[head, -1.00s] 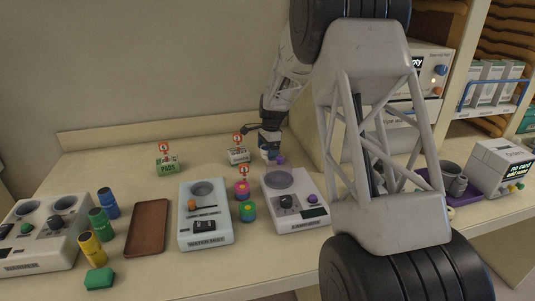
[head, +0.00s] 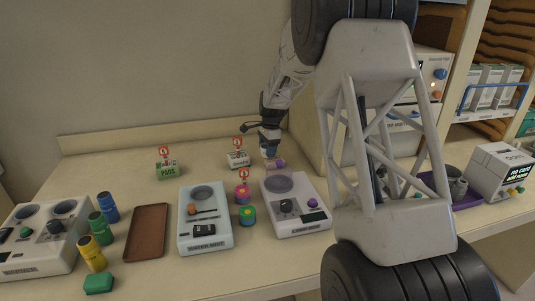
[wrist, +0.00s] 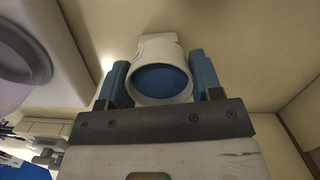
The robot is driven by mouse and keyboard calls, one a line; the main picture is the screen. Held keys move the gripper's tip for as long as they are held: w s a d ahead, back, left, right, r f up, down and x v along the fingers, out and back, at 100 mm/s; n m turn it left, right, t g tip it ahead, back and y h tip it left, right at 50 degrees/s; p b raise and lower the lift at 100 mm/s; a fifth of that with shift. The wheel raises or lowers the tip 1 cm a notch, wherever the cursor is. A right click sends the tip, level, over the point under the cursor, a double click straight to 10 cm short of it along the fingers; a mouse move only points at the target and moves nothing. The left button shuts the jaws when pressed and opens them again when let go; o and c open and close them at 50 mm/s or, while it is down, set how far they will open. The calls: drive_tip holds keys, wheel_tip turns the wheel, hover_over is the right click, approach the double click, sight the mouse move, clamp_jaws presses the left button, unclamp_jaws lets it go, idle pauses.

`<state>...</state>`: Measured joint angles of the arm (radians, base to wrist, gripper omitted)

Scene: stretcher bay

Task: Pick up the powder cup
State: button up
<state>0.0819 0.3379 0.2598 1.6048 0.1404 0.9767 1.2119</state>
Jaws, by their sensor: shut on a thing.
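In the wrist view, a white cup (wrist: 142,48) with a round blue face sits between the two blue fingers of my gripper (wrist: 161,80). The fingers are shut on its sides. I cannot tell whether the blue face is powder or the cup's own surface. In the head view, my gripper (head: 269,152) is low over the back of the counter, behind the right-hand device. The cup is too small and covered there to make out clearly. I cannot tell whether it touches the counter.
A device with a round grey pan (head: 279,183) stands just in front of my gripper. A small purple object (head: 278,163) lies close beside it. A white tagged block (head: 238,160) is to the left. A large cream cabinet (head: 312,135) rises close on the right.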

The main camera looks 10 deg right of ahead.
wheel_tip(320, 180, up, 8)
drive_tip(key=shift+f, duration=0.25)
idle(0.6)
drive_tip(key=d, duration=0.3)
drive_tip(key=shift+r, duration=0.15)
hover_over(274, 159)
drive_tip(key=shift+d+f, duration=0.15)
drive_tip(key=shift+f, duration=2.35)
drive_tip(key=shift+f, duration=2.55)
